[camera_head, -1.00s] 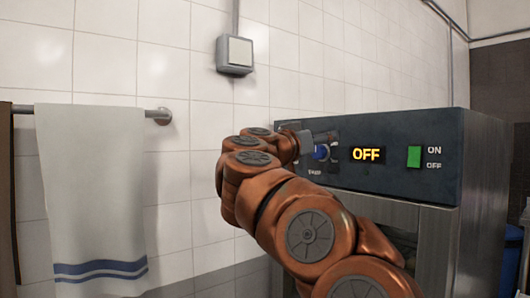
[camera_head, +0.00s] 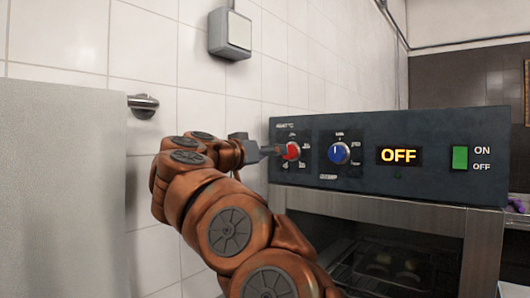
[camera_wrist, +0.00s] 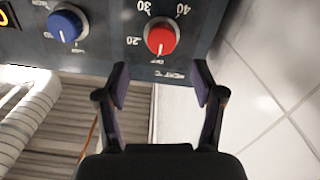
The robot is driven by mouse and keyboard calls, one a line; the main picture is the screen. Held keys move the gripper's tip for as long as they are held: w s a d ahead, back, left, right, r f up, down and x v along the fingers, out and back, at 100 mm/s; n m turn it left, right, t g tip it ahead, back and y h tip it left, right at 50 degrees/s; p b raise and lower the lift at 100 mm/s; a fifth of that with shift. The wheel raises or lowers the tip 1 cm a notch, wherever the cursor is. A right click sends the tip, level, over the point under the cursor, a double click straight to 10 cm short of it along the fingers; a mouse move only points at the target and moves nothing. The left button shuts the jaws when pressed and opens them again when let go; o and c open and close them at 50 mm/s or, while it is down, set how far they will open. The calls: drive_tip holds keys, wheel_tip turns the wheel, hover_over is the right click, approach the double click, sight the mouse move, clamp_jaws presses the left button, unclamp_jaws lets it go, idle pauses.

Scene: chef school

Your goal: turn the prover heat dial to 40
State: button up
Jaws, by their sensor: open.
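The red heat dial (camera_head: 292,151) is on the left of the prover's dark control panel (camera_head: 425,180). It also shows in the wrist view (camera_wrist: 161,36), upside down, with numbers 20, 30 and 40 around it. Its white pointer line appears to point at the OFF mark. My gripper (camera_wrist: 161,83) is open and empty, its two fingers apart and in line with the red dial, with a gap to it in the wrist view.
A blue dial (camera_head: 339,153) sits right of the red one. Further right are a display (camera_head: 399,156) reading OFF and a green switch (camera_head: 460,158). A towel (camera_head: 60,190) hangs from a rail at left. A tiled wall stands beside the prover.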

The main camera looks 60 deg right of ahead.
sight(290, 152)
drive_tip(key=p+x, duration=0.1)
drive_tip(key=x, duration=0.6)
drive_tip(key=shift+d, duration=0.2)
drive_tip(key=shift+w, duration=0.1)
drive_tip(key=shift+c, duration=0.4)
drive_tip(key=c, duration=1.1)
drive_tip(key=shift+o, duration=0.2)
